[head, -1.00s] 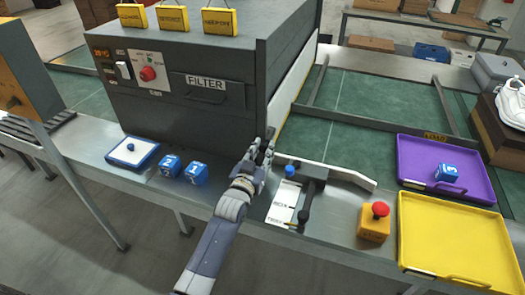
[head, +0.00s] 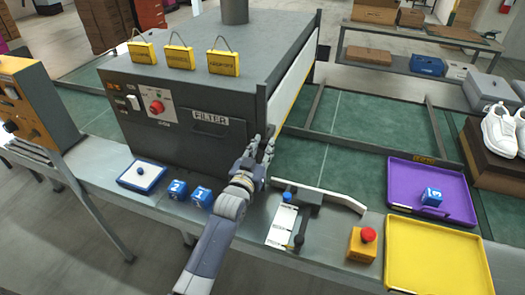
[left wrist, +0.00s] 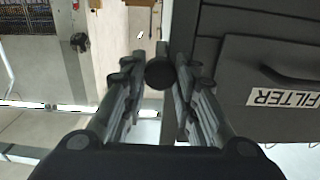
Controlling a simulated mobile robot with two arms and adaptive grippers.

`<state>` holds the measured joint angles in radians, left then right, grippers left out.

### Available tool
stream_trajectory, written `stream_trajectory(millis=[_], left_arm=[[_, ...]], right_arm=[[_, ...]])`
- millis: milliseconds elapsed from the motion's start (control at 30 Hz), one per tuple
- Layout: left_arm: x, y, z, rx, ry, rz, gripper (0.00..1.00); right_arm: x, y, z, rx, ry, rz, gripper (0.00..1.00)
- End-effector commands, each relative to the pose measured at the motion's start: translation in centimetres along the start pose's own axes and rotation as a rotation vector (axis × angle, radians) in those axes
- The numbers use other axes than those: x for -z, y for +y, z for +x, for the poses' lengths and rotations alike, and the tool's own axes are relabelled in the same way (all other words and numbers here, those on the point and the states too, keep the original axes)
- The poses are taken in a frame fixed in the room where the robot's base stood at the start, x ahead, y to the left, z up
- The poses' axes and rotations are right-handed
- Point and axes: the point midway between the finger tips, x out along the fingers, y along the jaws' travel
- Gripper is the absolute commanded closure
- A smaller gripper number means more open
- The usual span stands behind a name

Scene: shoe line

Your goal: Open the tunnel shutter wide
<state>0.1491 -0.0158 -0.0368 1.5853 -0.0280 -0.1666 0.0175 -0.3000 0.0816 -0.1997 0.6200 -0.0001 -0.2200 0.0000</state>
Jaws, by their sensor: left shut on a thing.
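The tunnel is a dark grey box (head: 185,135) with a FILTER label on its front. A white panel with a yellow lower edge, which looks like the shutter (head: 293,82), covers the upper part of its right side. My left gripper (head: 266,142) is at the box's front right corner. In the left wrist view the left gripper (left wrist: 158,80) is shut on a dark round knob (left wrist: 160,73), beside the box front. What the knob joins is hidden. My right gripper is out of view.
A lever plate with a blue knob (head: 287,197), a red button on a yellow block (head: 362,245), a purple tray (head: 405,170) and a yellow tray (head: 440,255) lie to the right. Blue cubes (head: 201,196) and a white pad (head: 141,176) stand in front of the box.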

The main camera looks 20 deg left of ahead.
Motion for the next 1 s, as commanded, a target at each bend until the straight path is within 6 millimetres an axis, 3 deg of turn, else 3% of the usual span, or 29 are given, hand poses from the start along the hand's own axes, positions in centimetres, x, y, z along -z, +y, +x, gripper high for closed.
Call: stream_trajectory(millis=[33,200,700,733,800,1000], left_arm=[[2.3,0.0,0.0,0.0,0.008,0.0,1.0],[4.5,0.0,0.0,0.0,0.007,0.0,1.0],[5.3,0.0,0.0,0.0,0.009,0.0,1.0],[5.3,0.0,0.0,0.0,0.009,0.001,0.71],[5.3,0.0,0.0,0.0,0.008,0.0,0.55],[5.2,0.0,0.0,0.0,0.005,0.0,0.54]], right_arm=[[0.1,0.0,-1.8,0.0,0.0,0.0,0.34],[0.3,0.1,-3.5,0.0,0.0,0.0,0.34],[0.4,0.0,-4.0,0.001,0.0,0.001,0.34],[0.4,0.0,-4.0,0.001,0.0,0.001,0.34],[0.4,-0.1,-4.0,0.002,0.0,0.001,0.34],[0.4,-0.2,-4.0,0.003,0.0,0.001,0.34]])
